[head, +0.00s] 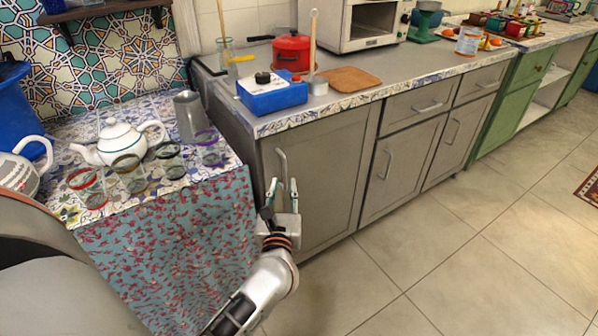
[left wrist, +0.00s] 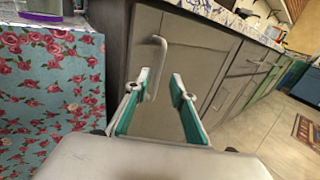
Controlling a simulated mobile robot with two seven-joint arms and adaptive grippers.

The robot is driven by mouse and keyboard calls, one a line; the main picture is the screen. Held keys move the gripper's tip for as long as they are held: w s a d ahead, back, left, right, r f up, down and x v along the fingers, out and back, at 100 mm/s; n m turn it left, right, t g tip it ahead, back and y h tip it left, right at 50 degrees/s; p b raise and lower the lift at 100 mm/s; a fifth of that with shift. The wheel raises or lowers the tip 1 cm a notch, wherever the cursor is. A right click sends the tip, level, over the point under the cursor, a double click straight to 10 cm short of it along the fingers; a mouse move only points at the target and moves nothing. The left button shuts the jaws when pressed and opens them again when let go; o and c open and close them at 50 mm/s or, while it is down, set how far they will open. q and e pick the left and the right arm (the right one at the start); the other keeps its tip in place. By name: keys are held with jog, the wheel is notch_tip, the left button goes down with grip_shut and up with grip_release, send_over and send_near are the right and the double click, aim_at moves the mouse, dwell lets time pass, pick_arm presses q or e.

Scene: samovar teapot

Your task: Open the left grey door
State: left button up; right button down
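The left grey door (head: 325,185) is the leftmost cabinet door under the counter, and it stands closed. Its curved vertical metal handle (head: 282,165) is near its left edge. My left gripper (head: 282,188) is in front of the door at the handle's lower part. In the left wrist view, the door (left wrist: 190,65) faces me and the handle (left wrist: 158,62) rises just beyond the fingers. My left gripper (left wrist: 160,85) is open there, with the handle's lower end nearer the left finger. Contact with the handle cannot be told. My right gripper is not in view.
A table with a floral cloth (head: 180,250) stands left of the door, bearing a white teapot (head: 118,142) and several glasses. Other grey doors (head: 400,168) lie to the right. The tiled floor (head: 450,250) in front is clear.

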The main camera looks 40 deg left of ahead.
aim_at(285, 171)
pick_arm(q)
jog(key=x, duration=0.7)
jog(key=shift+w+a+r, duration=0.1)
jog(key=shift+w+a, duration=0.1)
jog(key=shift+a, duration=0.05)
grip_shut()
